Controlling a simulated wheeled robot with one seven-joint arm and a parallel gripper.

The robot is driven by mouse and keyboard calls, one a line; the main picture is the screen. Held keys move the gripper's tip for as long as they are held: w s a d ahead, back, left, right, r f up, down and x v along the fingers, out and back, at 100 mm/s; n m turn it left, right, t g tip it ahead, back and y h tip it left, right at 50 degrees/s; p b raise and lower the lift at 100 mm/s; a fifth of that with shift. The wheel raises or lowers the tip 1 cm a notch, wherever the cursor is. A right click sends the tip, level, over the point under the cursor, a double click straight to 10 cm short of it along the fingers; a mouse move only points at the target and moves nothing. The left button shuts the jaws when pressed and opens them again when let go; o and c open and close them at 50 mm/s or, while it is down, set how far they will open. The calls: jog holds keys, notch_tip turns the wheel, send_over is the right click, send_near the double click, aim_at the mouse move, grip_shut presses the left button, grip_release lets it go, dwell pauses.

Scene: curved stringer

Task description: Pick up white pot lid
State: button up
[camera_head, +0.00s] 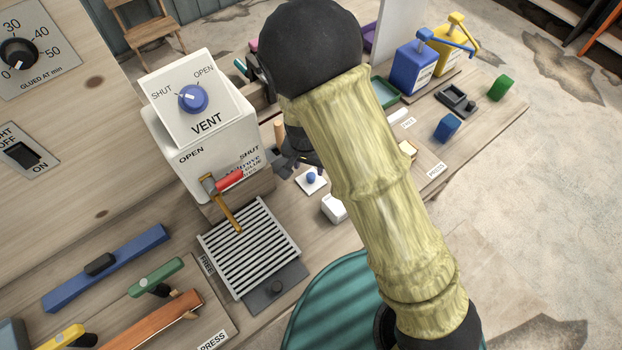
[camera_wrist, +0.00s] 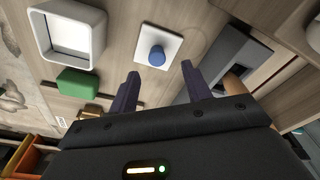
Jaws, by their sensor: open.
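The white pot lid (camera_head: 312,185) is a flat white square plate with a round blue knob, lying on the wooden bench. In the wrist view the lid (camera_wrist: 170,38) is just beyond the fingertips, its knob roughly centred between them. My gripper (camera_wrist: 160,72) is open and empty, its two dark fingers apart and not visibly touching the lid. In the head view it is mostly hidden behind my arm. A white square open pot (camera_wrist: 72,35) stands to the left of the lid in the wrist view; it also shows in the head view (camera_head: 334,208).
A green block (camera_wrist: 77,82) lies below the pot in the wrist view. The white VENT box (camera_head: 205,150) with a red-handled lever (camera_head: 229,180) stands left of the lid in the head view. A slatted grate (camera_head: 248,245) is nearer on the bench. Blue and yellow pump bottles stand farther back.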

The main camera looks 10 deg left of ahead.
aim_at(311, 176)
jog(key=shift+w+d+f+p, duration=0.15)
jog(key=shift+f+p, duration=0.1)
jog(key=shift+f, duration=1.05)
jog(key=shift+w+d+f+p, duration=0.1)
jog(key=shift+f+p, duration=0.15)
jog(key=shift+f, duration=1)
jog(key=c, duration=1)
